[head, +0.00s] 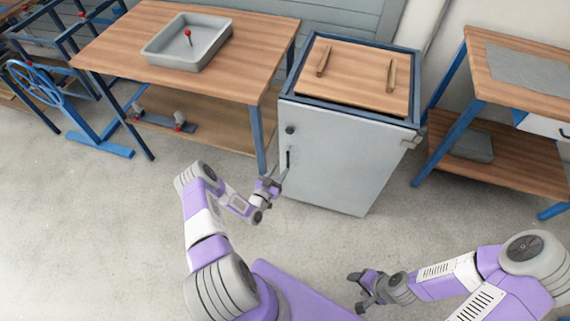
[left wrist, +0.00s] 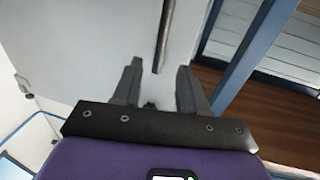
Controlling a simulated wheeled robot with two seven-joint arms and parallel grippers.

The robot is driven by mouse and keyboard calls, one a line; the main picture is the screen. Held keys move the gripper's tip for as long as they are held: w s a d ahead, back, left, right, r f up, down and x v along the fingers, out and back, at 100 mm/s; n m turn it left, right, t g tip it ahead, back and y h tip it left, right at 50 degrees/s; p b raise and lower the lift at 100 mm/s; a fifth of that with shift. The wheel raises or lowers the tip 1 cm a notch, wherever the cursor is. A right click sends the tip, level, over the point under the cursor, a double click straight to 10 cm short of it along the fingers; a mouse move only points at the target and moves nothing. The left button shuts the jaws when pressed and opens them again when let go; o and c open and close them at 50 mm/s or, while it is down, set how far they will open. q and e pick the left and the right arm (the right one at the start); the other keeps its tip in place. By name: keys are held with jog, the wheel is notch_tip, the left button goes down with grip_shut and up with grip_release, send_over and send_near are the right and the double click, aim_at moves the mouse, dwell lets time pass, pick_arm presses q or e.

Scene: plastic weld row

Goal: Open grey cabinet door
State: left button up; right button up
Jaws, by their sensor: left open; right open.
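The grey cabinet (head: 348,120) stands in the middle of the head view with its door (head: 330,160) facing me, and the door looks shut. A dark vertical handle (head: 288,160) is on the door's left side, below a round dark knob (head: 290,130). My left gripper (head: 275,182) is open close to the lower end of the handle. In the left wrist view the handle (left wrist: 163,35) lies beyond and between the two open fingers (left wrist: 158,85), with no clear contact. My right gripper (head: 358,290) is open and empty, low over the floor.
A wooden workbench (head: 120,45) with a grey tray (head: 165,55) stands left of the cabinet, its blue leg (head: 258,140) close to the handle side. Another bench (head: 520,60) stands at the right. The floor (head: 110,230) before the cabinet is clear.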

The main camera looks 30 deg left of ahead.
aim_at(287, 159)
pick_arm(q)
jog(key=w+b, duration=0.1)
jog(key=w, duration=0.4)
jog(key=shift+w+a, duration=0.1)
jog(key=shift+w, duration=0.15)
grip_shut()
